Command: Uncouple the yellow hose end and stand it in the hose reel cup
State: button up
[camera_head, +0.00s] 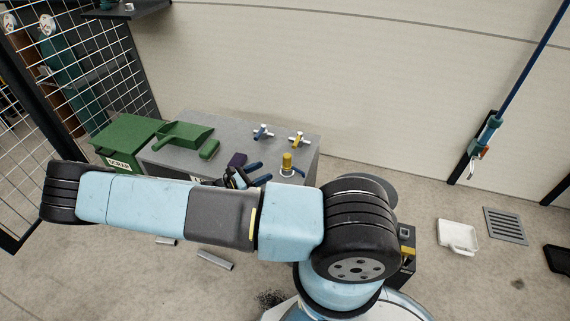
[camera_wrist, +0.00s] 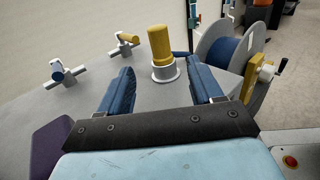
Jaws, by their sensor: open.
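The yellow hose end (camera_head: 287,161) stands upright on the grey bench top in a pale round collar (camera_head: 291,172). In the wrist view, the yellow hose end (camera_wrist: 159,43) and its collar (camera_wrist: 166,72) appear ahead of and between the fingertips. My gripper (camera_head: 264,172) is open and empty, its blue fingers pointing toward the collar; the wrist view shows the gripper (camera_wrist: 162,78) with its fingers wide apart, and I see no contact. The hose reel (camera_wrist: 228,58), with a blue drum, stands at the right in the wrist view. I cannot make out its cup clearly.
Blue-handled (camera_head: 262,131) and yellow-handled (camera_head: 298,139) valves stand at the back of the bench (camera_head: 232,130). A dark purple block (camera_head: 237,160) is close to my gripper. My arm hides the bench front.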

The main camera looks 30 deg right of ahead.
aim_at(287, 164)
jog(key=d, duration=0.4)
jog(key=w+d, duration=0.1)
jog(key=d, duration=0.8)
jog(key=shift+w+d+f, duration=0.25)
jog(key=shift+w+d, duration=0.05)
jog(key=shift+d, duration=0.1)
jog(key=shift+c, duration=0.2)
jog(key=c, duration=1.1)
